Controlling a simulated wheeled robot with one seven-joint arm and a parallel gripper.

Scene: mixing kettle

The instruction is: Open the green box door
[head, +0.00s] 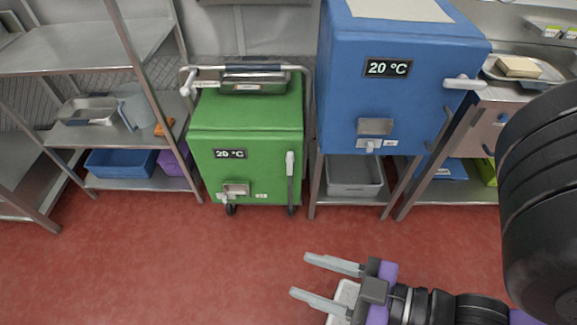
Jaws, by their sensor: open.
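The green box (246,125) stands on casters on the red floor, left of centre, with a display reading 20 °C on its front. Its door (260,173) looks shut. A grey handle with a white top (290,172) runs down the right side of the front. A small metal fitting (236,188) sits low on the front. My gripper (300,276) is open and empty, in front of the box and lower right of it in the picture. Its two fingers point left, apart from the box.
A blue box (400,95) with a 20 °C display stands on a metal stand to the right. Metal shelves (105,130) with a blue tub (122,162) stand at left. A grey bin (355,177) is under the blue box. The red floor (150,260) in front is clear.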

